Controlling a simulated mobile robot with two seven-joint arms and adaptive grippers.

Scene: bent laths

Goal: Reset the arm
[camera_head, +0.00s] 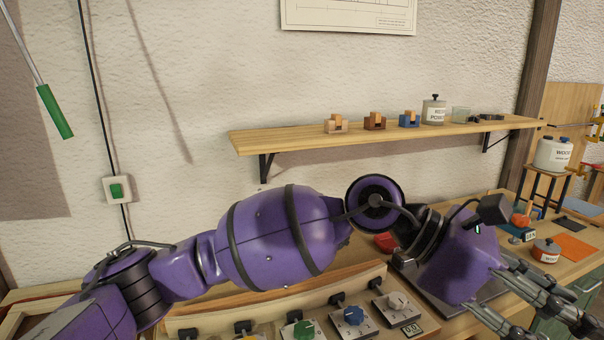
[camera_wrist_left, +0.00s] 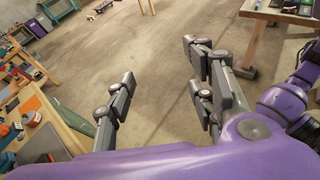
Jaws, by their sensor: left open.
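My left arm (camera_head: 275,238) is purple and reaches across the head view from the left edge to the lower right. Its gripper (camera_head: 560,300) is at the lower right, partly cut off by the frame edge. In the left wrist view the left gripper (camera_wrist_left: 160,75) has its grey fingers spread wide apart. Nothing is between them, and the concrete floor shows through the gap. My right gripper does not show in either view.
Below the arm stands a control panel (camera_head: 270,330) with several coloured knobs. A wall shelf (camera_head: 290,142) holds small blocks and a jar (camera_head: 434,112). An orange-lidded pot (camera_head: 545,251) stands on the bench near the gripper. The floor (camera_wrist_left: 160,30) is open beyond the fingers.

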